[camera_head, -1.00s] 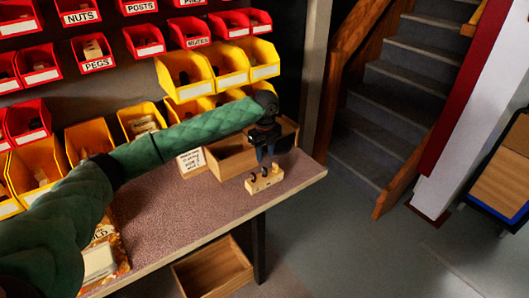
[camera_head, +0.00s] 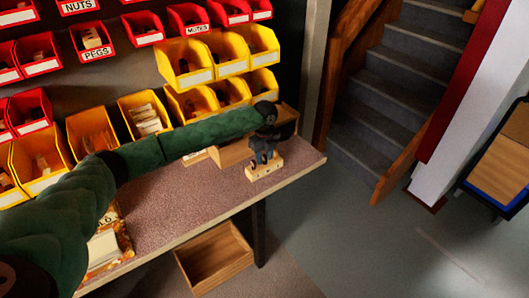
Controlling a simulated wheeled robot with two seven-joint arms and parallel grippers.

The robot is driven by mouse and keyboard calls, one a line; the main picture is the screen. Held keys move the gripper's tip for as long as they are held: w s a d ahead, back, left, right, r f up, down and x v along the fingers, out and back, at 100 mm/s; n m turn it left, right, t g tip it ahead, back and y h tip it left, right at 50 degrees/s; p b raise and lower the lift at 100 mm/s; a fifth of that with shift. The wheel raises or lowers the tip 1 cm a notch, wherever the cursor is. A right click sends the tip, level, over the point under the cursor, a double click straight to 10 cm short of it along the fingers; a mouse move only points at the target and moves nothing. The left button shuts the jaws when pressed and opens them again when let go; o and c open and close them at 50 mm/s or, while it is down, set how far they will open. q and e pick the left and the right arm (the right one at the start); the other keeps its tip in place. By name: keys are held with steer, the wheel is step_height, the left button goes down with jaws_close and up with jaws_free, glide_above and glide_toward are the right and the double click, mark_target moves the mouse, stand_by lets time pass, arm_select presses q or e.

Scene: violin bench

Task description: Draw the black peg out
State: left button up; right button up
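The small light wooden block (camera_head: 262,172) stands on the bench near its right front edge. Dark pegs stand in the block, but my gripper hides most of them, and I cannot single out the black one. My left gripper (camera_head: 264,157) points down right over the block, its dark fingers at the height of the pegs. I cannot tell whether the fingers are around a peg or shut on it. My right gripper is not in view.
An open wooden box (camera_head: 232,152) stands on the bench behind the block. Yellow bins (camera_head: 145,115) and red bins (camera_head: 92,40) line the back. The bench top (camera_head: 180,205) between is bare.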

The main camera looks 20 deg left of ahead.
arm_select(q)
jaws_close()
stand_by(0.4)
